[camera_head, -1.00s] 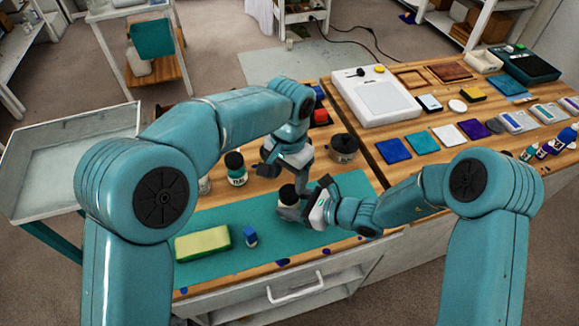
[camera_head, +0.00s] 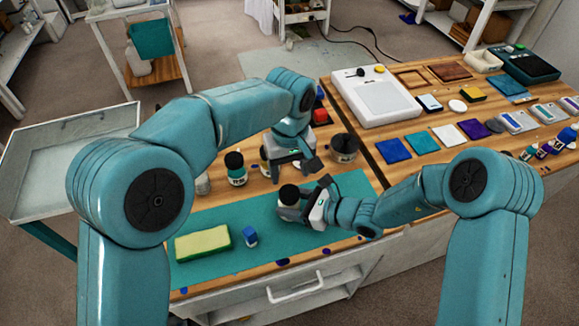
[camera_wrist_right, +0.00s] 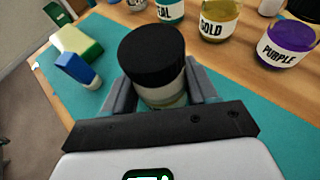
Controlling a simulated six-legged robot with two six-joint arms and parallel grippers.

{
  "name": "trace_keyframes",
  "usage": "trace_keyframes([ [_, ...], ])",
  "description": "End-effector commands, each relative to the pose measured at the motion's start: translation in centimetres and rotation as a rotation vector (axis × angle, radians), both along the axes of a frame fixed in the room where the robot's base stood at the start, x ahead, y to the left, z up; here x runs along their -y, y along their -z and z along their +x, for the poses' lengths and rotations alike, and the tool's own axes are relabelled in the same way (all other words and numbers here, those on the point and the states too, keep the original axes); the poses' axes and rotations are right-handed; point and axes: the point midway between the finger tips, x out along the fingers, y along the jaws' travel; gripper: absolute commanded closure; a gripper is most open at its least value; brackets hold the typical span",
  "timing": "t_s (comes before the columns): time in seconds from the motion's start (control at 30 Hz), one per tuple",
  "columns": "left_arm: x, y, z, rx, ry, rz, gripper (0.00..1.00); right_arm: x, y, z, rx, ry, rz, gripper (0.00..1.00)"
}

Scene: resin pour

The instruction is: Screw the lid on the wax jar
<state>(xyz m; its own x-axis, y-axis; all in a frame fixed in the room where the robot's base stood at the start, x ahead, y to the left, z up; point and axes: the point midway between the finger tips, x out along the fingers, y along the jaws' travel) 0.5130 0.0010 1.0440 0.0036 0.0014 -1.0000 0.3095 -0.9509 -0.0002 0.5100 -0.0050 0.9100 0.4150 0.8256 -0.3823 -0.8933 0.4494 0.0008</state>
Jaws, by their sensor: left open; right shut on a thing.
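The wax jar (camera_wrist_right: 165,95) is pale with a yellowish-green lower part and is held between the fingers of my right gripper (camera_wrist_right: 163,98), above the teal mat (camera_head: 215,268). Its black lid (camera_wrist_right: 151,50) sits on top; I cannot tell how tight it is. In the head view the lid (camera_head: 289,194) shows at my right gripper (camera_head: 292,210). My left gripper (camera_head: 287,170) is open, fingers downward, just behind the held jar and apart from it. It partly hides the jars behind it.
A teal jar (camera_head: 236,170) stands left of my left gripper. Gold (camera_wrist_right: 219,18) and purple (camera_wrist_right: 285,42) jars show in the wrist view. A yellow-green sponge (camera_head: 202,243) and a small blue-capped bottle (camera_head: 250,237) occupy the mat's left part.

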Motion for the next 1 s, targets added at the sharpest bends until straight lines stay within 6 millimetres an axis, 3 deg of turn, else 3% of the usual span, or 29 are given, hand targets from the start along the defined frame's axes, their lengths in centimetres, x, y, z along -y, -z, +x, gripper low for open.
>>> trace_keyframes([
  [0.5, -0.1, 7.0, 0.0, -0.001, 0.001, 0.001, 0.37, 0.0, 0.1, -0.1, -0.002, -0.001, -0.001, 1.0],
  [0.9, 0.0, 7.8, 0.0, -0.001, 0.001, 0.0, 0.37, 0.0, 0.1, -0.1, -0.002, -0.001, -0.001, 1.0],
  [1.0, 0.0, 7.7, 0.0, -0.001, 0.001, 0.0, 0.69, 0.0, 0.1, -0.1, -0.002, -0.001, -0.001, 1.0],
])
